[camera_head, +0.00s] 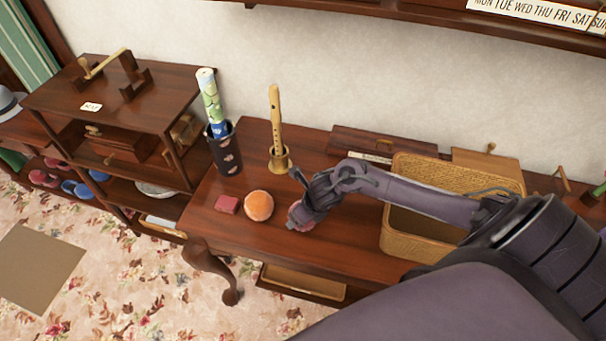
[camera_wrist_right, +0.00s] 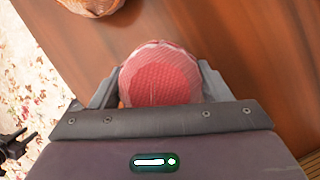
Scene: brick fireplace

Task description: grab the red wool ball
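The red wool ball (camera_wrist_right: 160,75) sits between the two fingers of my right gripper in the right wrist view. The fingers press close on both its sides. In the head view my right gripper (camera_head: 298,212) is low over the dark wooden table, and only a bit of the red ball (camera_head: 303,224) shows beneath it. Whether the ball still touches the table is hidden.
A recorder in a brass holder (camera_head: 279,160) and a dark vase (camera_head: 224,153) stand behind. A wicker basket (camera_head: 408,233) is at right, beneath my arm.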

